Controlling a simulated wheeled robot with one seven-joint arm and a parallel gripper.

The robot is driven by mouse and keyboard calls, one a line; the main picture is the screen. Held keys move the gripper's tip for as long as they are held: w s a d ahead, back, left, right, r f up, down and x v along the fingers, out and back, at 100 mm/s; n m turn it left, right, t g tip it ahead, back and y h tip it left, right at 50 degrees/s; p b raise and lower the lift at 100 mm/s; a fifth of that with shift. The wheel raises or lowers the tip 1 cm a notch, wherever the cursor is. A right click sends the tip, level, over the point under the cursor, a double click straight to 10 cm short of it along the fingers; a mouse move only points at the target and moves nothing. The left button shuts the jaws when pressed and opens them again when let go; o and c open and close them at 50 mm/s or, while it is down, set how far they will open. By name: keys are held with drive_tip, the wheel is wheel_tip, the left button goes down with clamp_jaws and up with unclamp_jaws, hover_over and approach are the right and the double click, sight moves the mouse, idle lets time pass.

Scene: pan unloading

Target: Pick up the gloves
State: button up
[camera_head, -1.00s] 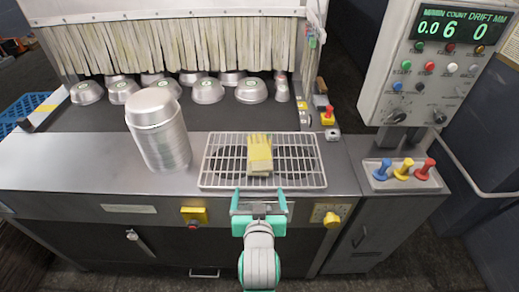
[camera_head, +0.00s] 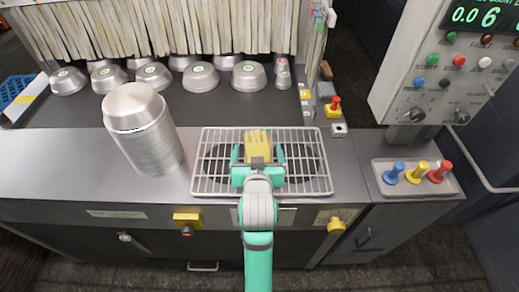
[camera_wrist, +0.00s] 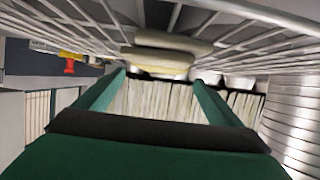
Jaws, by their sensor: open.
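The yellow gloves (camera_head: 258,142) lie stacked on a wire rack (camera_head: 319,176) on the metal counter. My gripper (camera_head: 258,155) is open, with one teal finger on each side of the near part of the gloves. In the wrist view the gloves (camera_wrist: 168,45) show as pale, blurred layers against the rack, just beyond and between the tips of my open gripper (camera_wrist: 160,80). I cannot tell whether the fingers touch them. The near end of the gloves is hidden by my gripper in the head view.
A tall stack of metal pans (camera_head: 146,135) stands left of the rack. Several upturned pans (camera_head: 201,77) sit on the dark belt behind, under a strip curtain (camera_head: 190,25). A tray (camera_head: 378,168) of blue, yellow and red knobs is at right, below the control panel.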

sight(258, 140)
drive_tip(key=shift+x, duration=0.8)
drive_tip(key=shift+w+a+f, duration=0.2)
drive_tip(key=shift+w+a, duration=0.05)
drive_tip(key=shift+w, duration=0.05)
drive_tip(key=shift+d+r+x, duration=0.1)
drive_tip(key=shift+d+x, duration=0.05)
drive_tip(key=shift+x, duration=0.7)
drive_tip(key=shift+d+r+x, duration=0.15)
drive_tip(key=shift+x, duration=0.65)
drive_tip(key=shift+d+r+x, duration=0.1)
drive_tip(key=shift+d+x, duration=0.05)
drive_tip(key=shift+x, duration=0.7)
drive_tip(key=shift+w, duration=0.15)
drive_tip(key=c, duration=1.2)
